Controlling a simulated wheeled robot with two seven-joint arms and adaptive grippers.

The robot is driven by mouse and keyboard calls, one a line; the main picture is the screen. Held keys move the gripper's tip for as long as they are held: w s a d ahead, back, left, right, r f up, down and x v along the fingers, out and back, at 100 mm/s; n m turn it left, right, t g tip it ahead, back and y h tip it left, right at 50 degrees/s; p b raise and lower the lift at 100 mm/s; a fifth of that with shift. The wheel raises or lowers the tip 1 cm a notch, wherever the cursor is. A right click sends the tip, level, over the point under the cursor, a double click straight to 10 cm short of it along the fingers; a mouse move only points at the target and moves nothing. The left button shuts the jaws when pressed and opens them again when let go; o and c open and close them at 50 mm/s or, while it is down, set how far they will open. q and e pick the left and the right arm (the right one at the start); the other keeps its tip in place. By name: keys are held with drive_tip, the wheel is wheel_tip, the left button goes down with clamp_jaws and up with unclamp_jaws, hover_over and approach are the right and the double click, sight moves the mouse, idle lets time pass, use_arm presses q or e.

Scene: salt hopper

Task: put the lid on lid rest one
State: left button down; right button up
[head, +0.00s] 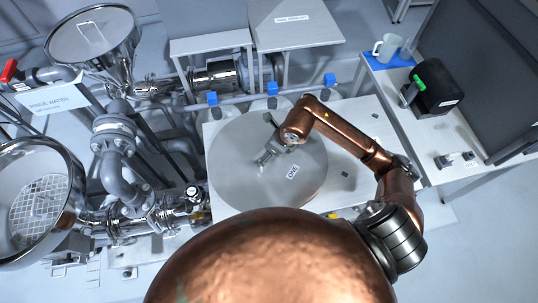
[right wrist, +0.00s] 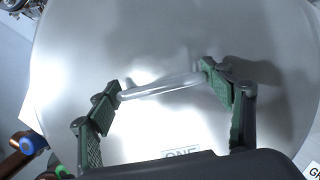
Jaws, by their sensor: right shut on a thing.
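The lid is a large round grey metal disc (head: 232,165) over the white table in the middle of the head view. It carries a label reading ONE and has a bar handle (right wrist: 160,87). My right gripper (head: 268,155) reaches in from the right and is shut on the handle; in the right wrist view its green fingers (right wrist: 162,80) sit at the two ends of the bar. I cannot tell whether the lid touches the surface below. Lid rest one is not clearly distinguishable; the disc hides what lies under it. My left gripper is not in view.
An open hopper with a grid (head: 38,205) stands at the left, another hopper (head: 92,42) at the top left, with pipes between. The white table (head: 350,125) has bare room right of the lid.

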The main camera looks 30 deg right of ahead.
drive_tip(key=shift+d+f, duration=0.25)
wheel_tip(320, 180, down, 3)
drive_tip(key=shift+d+f, duration=0.1)
drive_tip(key=shift+f, duration=0.05)
drive_tip(key=o, duration=2.1)
drive_tip(key=shift+c, duration=0.2)
drive_tip(key=v, duration=1.2)
drive_tip(key=shift+p, duration=0.35)
